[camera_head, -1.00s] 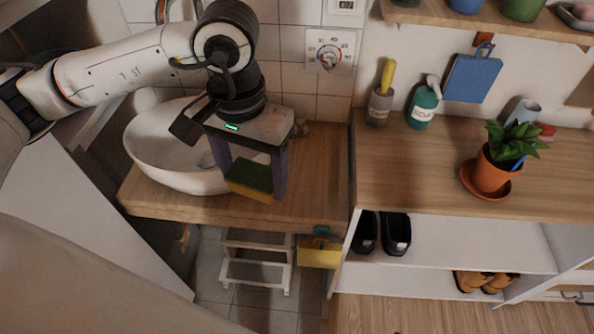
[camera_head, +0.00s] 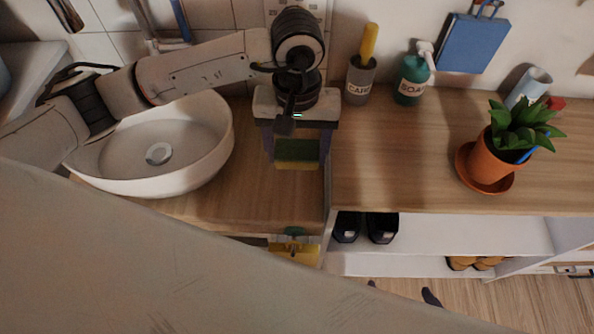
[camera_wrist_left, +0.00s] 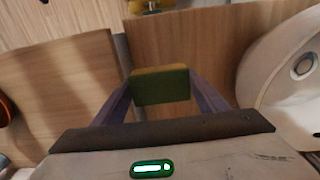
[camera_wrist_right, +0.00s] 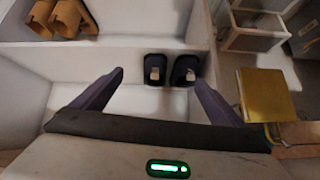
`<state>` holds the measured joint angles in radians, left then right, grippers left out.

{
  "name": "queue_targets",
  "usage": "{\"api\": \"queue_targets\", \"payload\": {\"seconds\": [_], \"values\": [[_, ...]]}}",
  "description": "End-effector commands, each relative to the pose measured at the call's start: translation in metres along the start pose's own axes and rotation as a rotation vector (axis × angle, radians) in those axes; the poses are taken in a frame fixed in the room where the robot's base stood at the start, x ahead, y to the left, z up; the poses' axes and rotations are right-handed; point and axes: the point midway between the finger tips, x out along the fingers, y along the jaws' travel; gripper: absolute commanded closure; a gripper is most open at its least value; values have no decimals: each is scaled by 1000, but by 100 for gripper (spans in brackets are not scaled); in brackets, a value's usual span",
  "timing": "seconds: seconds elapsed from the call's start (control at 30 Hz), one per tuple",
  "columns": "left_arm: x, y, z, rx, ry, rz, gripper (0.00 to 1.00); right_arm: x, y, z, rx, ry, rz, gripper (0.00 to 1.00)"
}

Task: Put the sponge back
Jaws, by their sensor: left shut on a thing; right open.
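The sponge (camera_head: 297,150), dark green with a yellow layer, is held between the fingers of my left gripper (camera_head: 297,158). It is above the wooden counter, right of the white basin, near the counter's right end. In the left wrist view the sponge (camera_wrist_left: 160,86) sits squarely between both fingers. A yellow box-like thing (camera_head: 293,250) with a green part hangs below the counter's front edge. It also shows at the right of the right wrist view (camera_wrist_right: 268,95). My right gripper (camera_wrist_right: 158,77) is open and empty, facing the shoe shelf; the head view does not show it.
The white basin (camera_head: 150,150) stands left of the sponge. On the right worktop are a grey cup with a yellow handle (camera_head: 361,75), a green soap bottle (camera_head: 411,82) and a potted plant (camera_head: 495,155). Black shoes (camera_head: 382,228) stand on the shelf below.

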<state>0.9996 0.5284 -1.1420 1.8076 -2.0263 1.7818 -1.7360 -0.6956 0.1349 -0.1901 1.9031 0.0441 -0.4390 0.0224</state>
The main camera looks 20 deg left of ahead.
Motion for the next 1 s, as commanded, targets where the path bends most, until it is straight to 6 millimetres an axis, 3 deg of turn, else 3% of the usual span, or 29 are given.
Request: {"api": "queue_targets", "payload": {"seconds": [0.1,0.53,0.93,1.0], "values": [[20,-1,1,0,-3,-2,43,-4,0,-5,0,5,0,7],[65,0,0,0,-2,0,43,-5,0,-20,-4,26,0,7],[72,0,0,2,1,0,43,0,0,-14,-3,24,0,7],[71,0,0,2,1,1,26,-2,0,-14,-3,22,0,7]]}}
